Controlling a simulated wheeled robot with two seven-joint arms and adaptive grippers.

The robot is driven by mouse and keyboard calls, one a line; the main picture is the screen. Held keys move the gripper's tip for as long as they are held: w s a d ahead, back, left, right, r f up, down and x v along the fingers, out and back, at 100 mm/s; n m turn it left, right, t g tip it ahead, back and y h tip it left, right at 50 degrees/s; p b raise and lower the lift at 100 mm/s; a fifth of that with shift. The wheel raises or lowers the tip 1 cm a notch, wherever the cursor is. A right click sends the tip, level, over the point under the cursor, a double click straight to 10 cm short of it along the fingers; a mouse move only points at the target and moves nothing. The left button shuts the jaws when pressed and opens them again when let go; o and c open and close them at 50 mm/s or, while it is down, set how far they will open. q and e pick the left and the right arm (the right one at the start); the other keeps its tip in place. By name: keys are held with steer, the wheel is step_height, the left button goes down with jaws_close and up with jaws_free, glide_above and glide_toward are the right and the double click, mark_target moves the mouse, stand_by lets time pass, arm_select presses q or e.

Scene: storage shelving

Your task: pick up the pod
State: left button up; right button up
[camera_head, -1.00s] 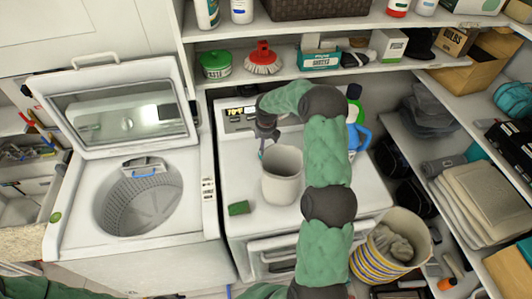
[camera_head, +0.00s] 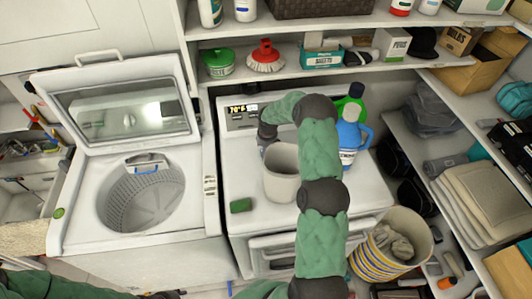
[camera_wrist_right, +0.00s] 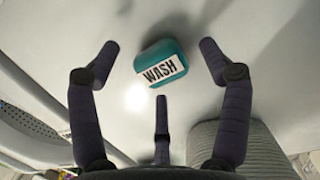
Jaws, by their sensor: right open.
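The pod is most likely the small teal block labelled "WASH" (camera_wrist_right: 160,64) in the right wrist view, lying on the white machine top (camera_head: 222,168). My right gripper (camera_head: 267,142) is beyond the grey cup-like bin (camera_head: 281,177) in the head view, its fingers partly hidden by it. In the right wrist view its dark fingers are spread open around the pod with gaps, nothing held. The pod is hidden in the head view. My left gripper is not clearly in view; only some of my left arm shows at the lower left edge.
The grey bin also shows close by in the right wrist view (camera_wrist_right: 240,150). A green sponge (camera_head: 241,205) lies on the machine's front left. A blue bottle (camera_head: 349,140) stands to the right of my arm. An open washer (camera_head: 145,200) is at left; a shelf (camera_head: 290,76) hangs behind.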

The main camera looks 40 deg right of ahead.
steer(key=c, duration=1)
steer(key=shift+r, duration=0.1)
